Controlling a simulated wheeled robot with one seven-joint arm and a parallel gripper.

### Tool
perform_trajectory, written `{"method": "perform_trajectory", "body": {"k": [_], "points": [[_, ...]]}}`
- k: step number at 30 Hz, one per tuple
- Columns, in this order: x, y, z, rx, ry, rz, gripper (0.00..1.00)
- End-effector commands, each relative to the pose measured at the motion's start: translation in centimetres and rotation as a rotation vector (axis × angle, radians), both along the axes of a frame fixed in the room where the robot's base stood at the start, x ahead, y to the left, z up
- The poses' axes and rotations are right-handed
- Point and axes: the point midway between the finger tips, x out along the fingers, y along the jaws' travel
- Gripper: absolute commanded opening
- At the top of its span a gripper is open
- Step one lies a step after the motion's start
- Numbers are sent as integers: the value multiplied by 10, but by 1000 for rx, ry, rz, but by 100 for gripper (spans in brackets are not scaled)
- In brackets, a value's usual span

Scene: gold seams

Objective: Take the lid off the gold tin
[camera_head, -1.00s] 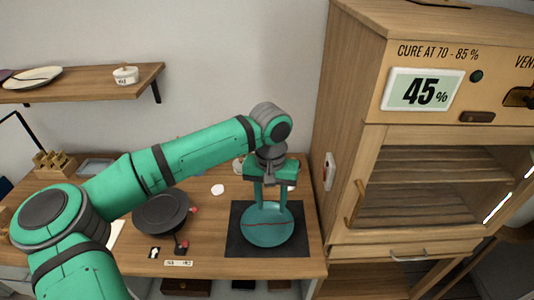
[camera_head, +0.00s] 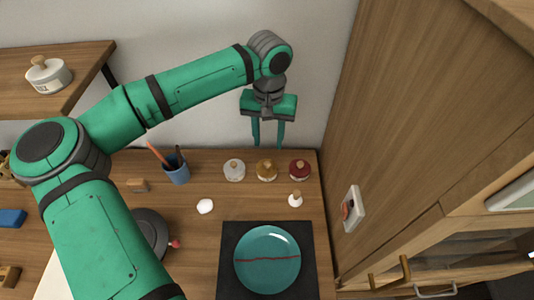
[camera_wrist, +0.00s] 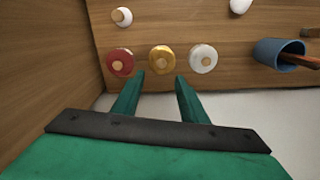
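The gold tin (camera_head: 266,174) stands on the table near the wall, between a white tin (camera_head: 234,174) and a red tin (camera_head: 299,173). Its lid has a light wooden knob and is on. In the wrist view the gold tin (camera_wrist: 161,59) shows just beyond and between my fingertips. My gripper (camera_head: 269,146) is open and empty, pointing down near the wall behind the tins. Its two fingers also show apart in the wrist view (camera_wrist: 160,78). I see no contact with the tin.
A teal plate with a red seam (camera_head: 267,260) lies on a dark mat (camera_head: 228,236). A small knobbed item (camera_head: 295,199), a white lump (camera_head: 205,206) and a blue pen cup (camera_head: 176,171) stand nearby. A wooden cabinet (camera_head: 420,130) closes the right side.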

Motion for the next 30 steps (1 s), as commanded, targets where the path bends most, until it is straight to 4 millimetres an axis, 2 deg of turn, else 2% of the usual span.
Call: {"method": "perform_trajectory", "body": {"k": [5, 12, 17, 25, 30], "points": [[0, 1, -14, -2, 2, 2, 39], [-1, 2, -48, -2, 2, 3, 39], [0, 2, -61, -1, 1, 3, 39], [0, 3, -97, -3, 3, 0, 39], [1, 3, -107, -1, 0, 0, 39]]}}
